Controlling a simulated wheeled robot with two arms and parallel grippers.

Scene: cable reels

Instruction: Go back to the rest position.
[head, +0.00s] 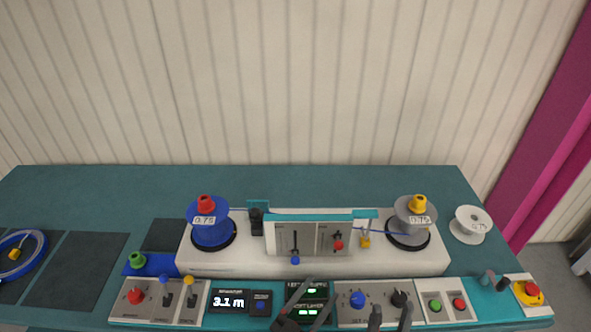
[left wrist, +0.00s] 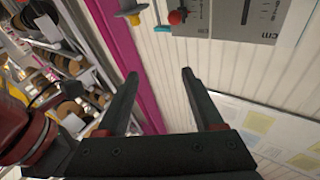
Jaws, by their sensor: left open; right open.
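My left gripper (head: 316,292) shows at the bottom middle of the head view, in front of the green-lit displays. Its fingers are apart with nothing between them. In the left wrist view the left gripper (left wrist: 160,74) is also open and empty, with the pale ribbed wall behind it. My right gripper (head: 391,309) is at the bottom edge of the head view, right of the left one. Its dark fingers are apart over the control panel, close to the blue knob (head: 357,299) and black knob (head: 399,298). No object is seen in it.
A blue reel (head: 211,230) and a grey reel (head: 410,225) stand on the white machine (head: 300,266), with a blue cable at the right. A white spool (head: 469,226) is beside it. A red emergency button (head: 532,289) is at the right. The teal table (head: 90,195) is clear at the back.

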